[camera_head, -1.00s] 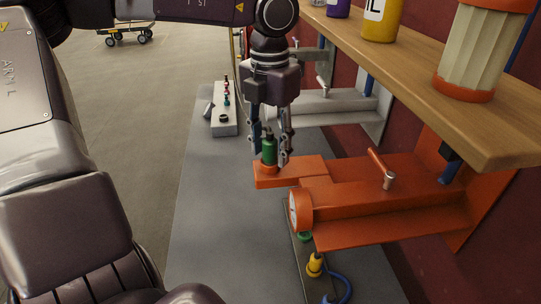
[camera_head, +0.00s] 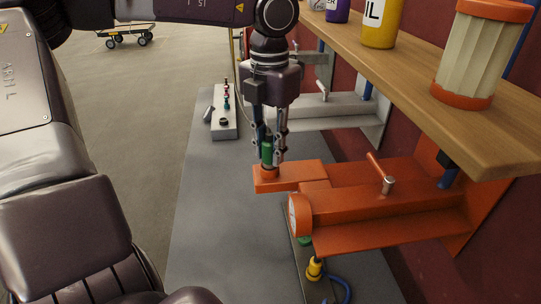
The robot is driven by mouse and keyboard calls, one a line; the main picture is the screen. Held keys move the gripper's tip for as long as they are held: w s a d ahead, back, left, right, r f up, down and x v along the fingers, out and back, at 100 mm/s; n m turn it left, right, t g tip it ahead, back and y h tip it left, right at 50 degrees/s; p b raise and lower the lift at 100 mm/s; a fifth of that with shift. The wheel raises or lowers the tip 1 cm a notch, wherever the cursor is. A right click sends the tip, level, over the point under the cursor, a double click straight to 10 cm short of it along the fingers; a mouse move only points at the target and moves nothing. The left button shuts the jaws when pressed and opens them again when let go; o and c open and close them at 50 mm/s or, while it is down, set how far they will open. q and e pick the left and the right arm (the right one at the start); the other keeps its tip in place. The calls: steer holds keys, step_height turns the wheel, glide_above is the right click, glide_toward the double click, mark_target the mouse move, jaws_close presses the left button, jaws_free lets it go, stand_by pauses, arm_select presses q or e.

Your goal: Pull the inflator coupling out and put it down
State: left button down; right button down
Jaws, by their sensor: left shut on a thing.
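The inflator coupling (camera_head: 267,152) is a green cylinder with a dark top. It stands upright at the left end of an orange fixture (camera_head: 340,209); its lower end meets an orange collar there, and I cannot tell whether it is seated in it. My left gripper (camera_head: 269,150) comes down from above and is shut on the coupling, with a finger on each side. My right gripper is not in view.
A wooden shelf (camera_head: 440,85) with several containers overhangs the right side. A grey panel with coloured knobs (camera_head: 224,112) lies behind on the grey bench (camera_head: 215,210). A yellow connector (camera_head: 315,268) with a blue hose is at the front. The bench left of the fixture is clear.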

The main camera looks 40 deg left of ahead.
mark_target(269, 141)
arm_select(q)
steer(key=shift+r+p, duration=0.3)
steer(key=shift+r, duration=0.45)
steer(key=shift+r+p, duration=0.3)
steer(key=shift+r, duration=0.15)
steer(key=shift+r+p, duration=0.85)
steer(key=shift+r, duration=0.55)
